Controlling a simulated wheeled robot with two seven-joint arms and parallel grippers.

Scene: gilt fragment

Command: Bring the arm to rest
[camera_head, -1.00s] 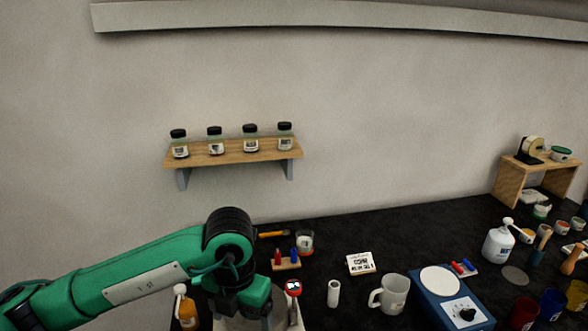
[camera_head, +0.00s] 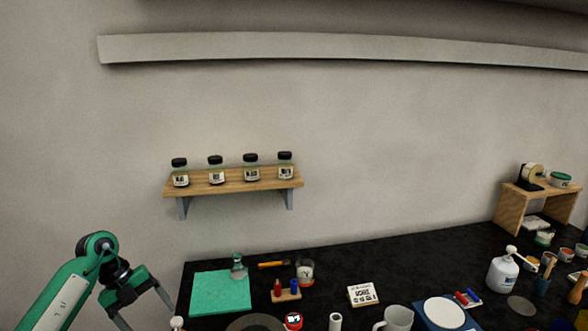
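My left arm, green and black, comes in at the lower left. Its gripper (camera_head: 147,316) hangs beyond the left end of the dark worktop, pointing down, with its two grey fingers spread apart. Nothing shows between them, though the tips are close to the bottom edge of the view. A green mat (camera_head: 221,294) lies on the worktop to the right of the gripper, apart from it. My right arm and gripper are not in view.
A small glass bottle (camera_head: 238,267) stands at the mat's back edge. A wall shelf (camera_head: 235,182) holds several black-lidded jars. A white card (camera_head: 362,295), a mug (camera_head: 396,319), a blue device (camera_head: 446,314) and a white pump bottle (camera_head: 503,270) stand farther right.

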